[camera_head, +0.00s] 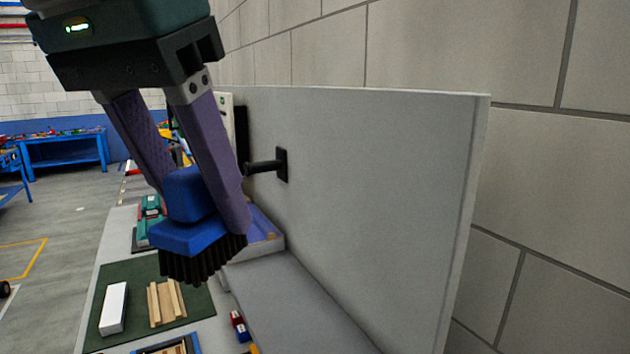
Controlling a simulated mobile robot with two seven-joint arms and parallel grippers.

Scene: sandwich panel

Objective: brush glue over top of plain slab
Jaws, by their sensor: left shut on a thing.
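My left gripper (205,200) comes in from the top left, its two purple fingers shut on a blue brush (190,236). The brush's black bristles (203,264) point down. A plain white slab (113,308) lies on a dark green mat (195,332) at the lower left. The brush is up and to the right of the slab in the picture and apart from it. A wooden piece with raised strips (166,303) lies beside the slab on the mat. No glue can be made out on the slab. My right gripper is out of view.
A tall grey panel (380,200) with a black peg (263,167) stands close on the right. A purple-lined tray (262,235) and a grey block (290,310) are at its foot. A blue-edged tray (193,340) is at the bottom. A green object (150,210) stands behind the mat.

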